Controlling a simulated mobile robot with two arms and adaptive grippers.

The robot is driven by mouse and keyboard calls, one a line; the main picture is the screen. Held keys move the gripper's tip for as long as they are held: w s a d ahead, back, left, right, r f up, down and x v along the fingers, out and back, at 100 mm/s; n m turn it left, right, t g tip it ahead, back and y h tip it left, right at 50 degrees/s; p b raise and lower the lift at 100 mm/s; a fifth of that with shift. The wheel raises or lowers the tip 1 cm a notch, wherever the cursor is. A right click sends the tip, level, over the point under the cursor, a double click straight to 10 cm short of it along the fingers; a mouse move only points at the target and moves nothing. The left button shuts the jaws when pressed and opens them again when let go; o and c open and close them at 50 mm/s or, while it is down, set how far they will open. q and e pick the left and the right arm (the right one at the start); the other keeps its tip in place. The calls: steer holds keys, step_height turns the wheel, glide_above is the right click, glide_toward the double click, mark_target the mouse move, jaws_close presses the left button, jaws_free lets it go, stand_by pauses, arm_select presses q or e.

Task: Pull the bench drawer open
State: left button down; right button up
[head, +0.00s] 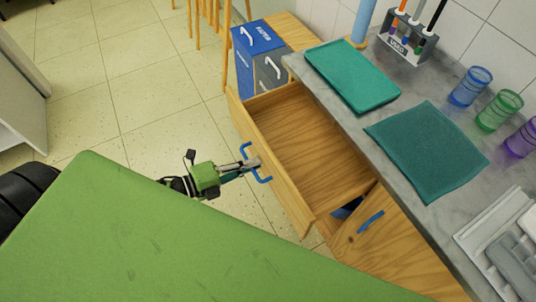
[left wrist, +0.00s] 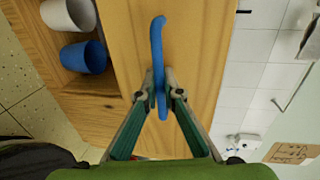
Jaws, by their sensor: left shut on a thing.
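The wooden bench drawer (head: 310,142) stands pulled out from under the grey worktop in the head view, and the part of its inside that shows is empty. Its blue handle (head: 263,179) is on the front panel. My left gripper (head: 254,163) is shut on this handle. In the left wrist view the two fingertips (left wrist: 161,91) close on either side of the blue handle (left wrist: 157,40), against the wooden drawer front (left wrist: 200,60). My right gripper is not in view.
The worktop (head: 360,122) holds a green tray (head: 352,75), a dark green cloth (head: 428,150) and coloured cups (head: 470,86). Tiled floor (head: 140,110) is open to the left.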

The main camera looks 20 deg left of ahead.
arm_select(q)
steer(key=f+v, duration=0.1)
steer(key=v, duration=0.6)
steer(key=shift+s+a+f, duration=0.2)
steer(key=shift+s+f, duration=0.05)
steer(key=shift+f, duration=0.05)
steer(key=c, duration=2.4)
jaws_free()
steer(key=shift+c, duration=0.2)
steer(key=v, duration=1.2)
